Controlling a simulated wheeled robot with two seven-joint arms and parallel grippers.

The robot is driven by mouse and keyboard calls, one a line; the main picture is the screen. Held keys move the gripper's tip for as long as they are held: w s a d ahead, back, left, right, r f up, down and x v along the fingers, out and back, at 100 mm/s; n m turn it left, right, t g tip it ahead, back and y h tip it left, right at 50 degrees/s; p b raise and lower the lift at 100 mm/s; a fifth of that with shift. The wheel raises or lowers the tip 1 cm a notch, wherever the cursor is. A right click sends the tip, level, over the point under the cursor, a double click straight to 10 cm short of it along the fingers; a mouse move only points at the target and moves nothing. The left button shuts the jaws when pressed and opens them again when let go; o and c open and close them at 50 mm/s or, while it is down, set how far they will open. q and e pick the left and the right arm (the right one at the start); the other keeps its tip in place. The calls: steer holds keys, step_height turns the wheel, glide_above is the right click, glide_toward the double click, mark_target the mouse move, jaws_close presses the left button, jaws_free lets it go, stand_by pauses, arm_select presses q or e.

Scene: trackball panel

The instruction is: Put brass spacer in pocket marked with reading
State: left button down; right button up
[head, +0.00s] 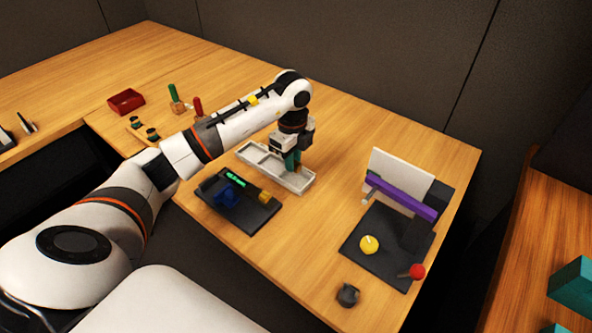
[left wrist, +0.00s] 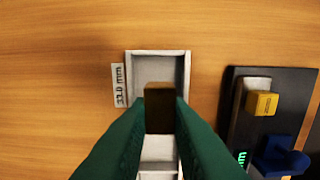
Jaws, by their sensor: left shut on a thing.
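The brass spacer (left wrist: 159,108) shows in the left wrist view as a dark brown block between the teal fingers. My left gripper (head: 291,162) is shut on it, over the near right end of the pale grey tray (head: 302,185). In the left wrist view the spacer overlaps the tray's end pocket (left wrist: 157,68); its height above the pocket floor cannot be told. A label (left wrist: 119,86) beside that pocket appears to read 33.0 mm. The dark gauge (head: 237,215) has a green lit reading (head: 237,179), too small to read. My right gripper is not in view.
The gauge carries a blue part (head: 227,194) and a yellow block (head: 264,197), close beside the tray. A black panel with a yellow ball (head: 369,244), purple bar (head: 401,197) and red knob (head: 417,271) stands right. A red box (head: 126,101) sits far left.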

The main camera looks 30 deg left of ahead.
mark_target(294, 180)
arm_select(q)
step_height(294, 180, down, 4)
steer(key=shift+w+d+r, duration=0.1)
steer(key=shift+d, duration=0.05)
steer(key=shift+f, duration=0.2)
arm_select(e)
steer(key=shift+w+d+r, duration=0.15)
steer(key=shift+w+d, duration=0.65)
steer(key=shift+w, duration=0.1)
arm_select(q)
steer(key=c, duration=1.6)
jaws_free()
steer(key=shift+f, duration=0.1)
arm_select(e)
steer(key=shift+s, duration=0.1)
arm_select(q)
steer(key=shift+r, duration=0.35)
step_height(294, 180, up, 12)
steer(key=shift+f+b, duration=0.15)
steer(key=shift+b, duration=0.2)
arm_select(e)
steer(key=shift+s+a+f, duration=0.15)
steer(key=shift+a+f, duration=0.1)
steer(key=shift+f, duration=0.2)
